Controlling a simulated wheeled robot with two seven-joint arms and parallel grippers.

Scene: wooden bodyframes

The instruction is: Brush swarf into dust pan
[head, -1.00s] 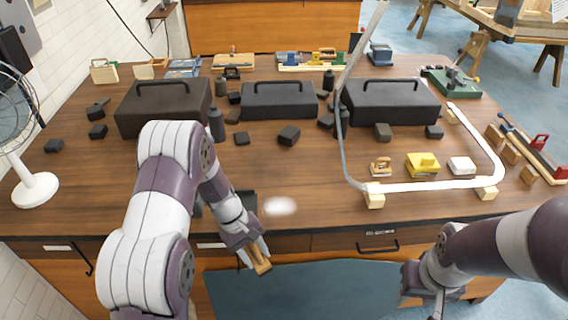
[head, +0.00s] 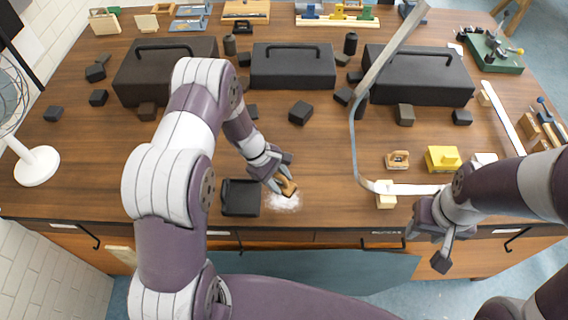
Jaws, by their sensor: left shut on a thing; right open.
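The swarf (head: 284,201) is a small whitish pile on the table near its front edge. My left gripper (head: 279,180) is shut on the brush (head: 288,187), a small wooden-coloured piece. The brush is at the upper edge of the swarf; whether its bristles touch the table cannot be told. My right gripper (head: 441,245) is open and empty, in front of the table's front edge at the right.
Three dark toolboxes (head: 293,66) stand across the back. Small dark blocks (head: 300,112) lie scattered before them. A bent metal strip (head: 356,150) rises right of the swarf. A yellow block (head: 442,158) sits farther right, a white fan (head: 36,165) at left.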

